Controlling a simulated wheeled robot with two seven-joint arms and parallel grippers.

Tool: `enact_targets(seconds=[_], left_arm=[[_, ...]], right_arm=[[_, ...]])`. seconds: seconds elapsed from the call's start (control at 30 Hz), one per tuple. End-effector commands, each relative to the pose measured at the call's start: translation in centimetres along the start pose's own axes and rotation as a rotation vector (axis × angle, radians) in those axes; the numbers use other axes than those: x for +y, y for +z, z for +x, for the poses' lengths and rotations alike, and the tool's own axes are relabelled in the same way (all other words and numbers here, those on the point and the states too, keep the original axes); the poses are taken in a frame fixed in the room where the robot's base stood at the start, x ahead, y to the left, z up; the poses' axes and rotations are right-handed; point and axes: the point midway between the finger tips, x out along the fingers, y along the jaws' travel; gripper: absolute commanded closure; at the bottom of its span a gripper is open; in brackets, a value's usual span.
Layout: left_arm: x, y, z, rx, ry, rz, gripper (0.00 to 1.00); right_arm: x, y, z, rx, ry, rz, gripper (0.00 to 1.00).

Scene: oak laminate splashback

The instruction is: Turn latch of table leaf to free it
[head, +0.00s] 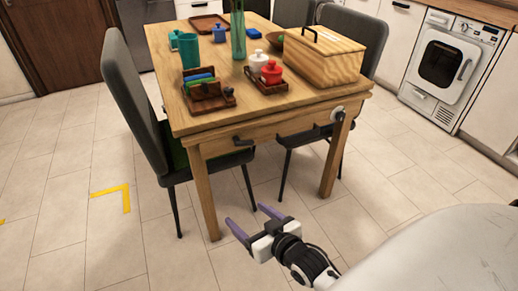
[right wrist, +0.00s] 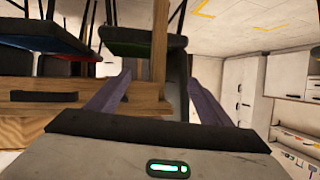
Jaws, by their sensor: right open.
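The wooden table (head: 215,125) stands ahead in the head view. On its near side, a small black handle-like fitting (head: 243,142) sits left of the middle. A pale round fitting (head: 337,113) with a dark part beside it sits near the right corner; I cannot tell which one is the leaf's latch. My right gripper (head: 247,217) is open and empty, low in front of the table and apart from it. In the right wrist view, its purple fingers (right wrist: 158,98) are spread, and a black bar (right wrist: 43,96) shows on wood at left. My left gripper is not in view.
On the table are a wooden box (head: 318,60), a red jar (head: 271,73), a brown rack (head: 207,95) and several other items. Grey chairs (head: 130,85) stand around it. A white washing machine (head: 440,60) is at right.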

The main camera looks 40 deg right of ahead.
Motion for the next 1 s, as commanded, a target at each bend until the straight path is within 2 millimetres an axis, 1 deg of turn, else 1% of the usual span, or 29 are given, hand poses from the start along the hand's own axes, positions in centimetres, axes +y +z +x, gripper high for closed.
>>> enact_targets(seconds=[0.03,0.1,0.2,0.27,0.33,0.47,0.7,0.8,0.9,1.0], left_arm=[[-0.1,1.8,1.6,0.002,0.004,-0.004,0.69],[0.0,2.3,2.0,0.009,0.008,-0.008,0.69],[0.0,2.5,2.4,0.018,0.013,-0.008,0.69],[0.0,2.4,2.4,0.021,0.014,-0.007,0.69],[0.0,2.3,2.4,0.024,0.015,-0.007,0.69],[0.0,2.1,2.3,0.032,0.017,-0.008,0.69],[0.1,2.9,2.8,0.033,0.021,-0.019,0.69],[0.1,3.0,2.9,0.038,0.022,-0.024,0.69],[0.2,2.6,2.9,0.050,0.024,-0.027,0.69],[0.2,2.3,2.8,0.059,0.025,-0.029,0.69]], right_arm=[[2.5,-1.3,3.0,0.104,0.044,0.047,0.27],[5.3,-4.3,4.9,0.222,0.089,0.103,0.27],[8.1,-7.5,6.1,0.343,0.129,0.164,0.27],[9.1,-8.6,6.4,0.385,0.141,0.186,0.27],[9.6,-9.5,6.8,0.409,0.147,0.197,0.27],[10.0,-10.4,8.2,0.414,0.148,0.198,0.27],[10.8,-12.1,12.4,0.413,0.146,0.196,0.27],[11.1,-12.7,13.8,0.411,0.147,0.196,0.27],[11.2,-13.1,14.8,0.410,0.146,0.196,0.27],[11.3,-13.4,15.4,0.409,0.147,0.196,0.27]])
